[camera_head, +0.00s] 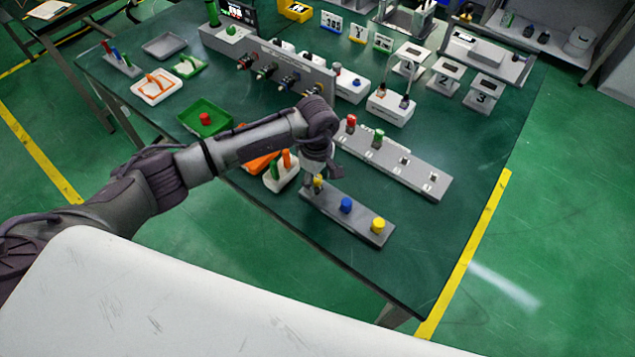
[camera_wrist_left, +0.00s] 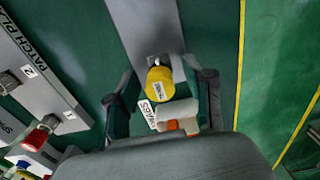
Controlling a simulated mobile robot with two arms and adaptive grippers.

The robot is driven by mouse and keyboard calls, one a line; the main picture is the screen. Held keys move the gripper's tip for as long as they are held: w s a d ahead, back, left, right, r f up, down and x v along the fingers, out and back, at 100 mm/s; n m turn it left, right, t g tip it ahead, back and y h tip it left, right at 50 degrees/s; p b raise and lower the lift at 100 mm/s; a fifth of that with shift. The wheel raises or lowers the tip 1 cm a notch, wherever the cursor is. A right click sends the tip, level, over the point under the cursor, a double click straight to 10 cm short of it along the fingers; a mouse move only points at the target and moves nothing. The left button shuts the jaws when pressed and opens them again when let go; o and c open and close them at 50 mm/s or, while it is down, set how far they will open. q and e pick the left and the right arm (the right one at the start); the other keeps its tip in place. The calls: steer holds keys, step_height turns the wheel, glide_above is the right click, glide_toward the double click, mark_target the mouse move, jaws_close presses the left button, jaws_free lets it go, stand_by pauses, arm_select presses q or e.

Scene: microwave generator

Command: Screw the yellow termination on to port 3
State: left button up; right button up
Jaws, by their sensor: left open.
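My left gripper (camera_head: 317,180) is over the left end of a grey strip (camera_head: 362,222), pointing down. A yellow cap (camera_head: 318,182) shows by its fingers. A blue cap (camera_head: 346,205) and another yellow cap (camera_head: 378,225) stand on the same strip.
A white holder (camera_head: 282,180) with orange and green pieces stands left of the strip. A green tray (camera_head: 205,117) with a red piece lies farther left. A grey connector panel (camera_head: 288,72) stands behind. The table (camera_head: 440,245) is clear right of the strip.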

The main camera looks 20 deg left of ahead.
arm_select(q)
steer(key=shift+b, duration=0.45)
stand_by(0.6)
jaws_close()
steer(key=shift+r, duration=0.15)
stand_by(0.3)
steer(key=shift+r+p, duration=1.8)
steer(key=shift+r, duration=1.05)
steer(key=shift+b, duration=0.3)
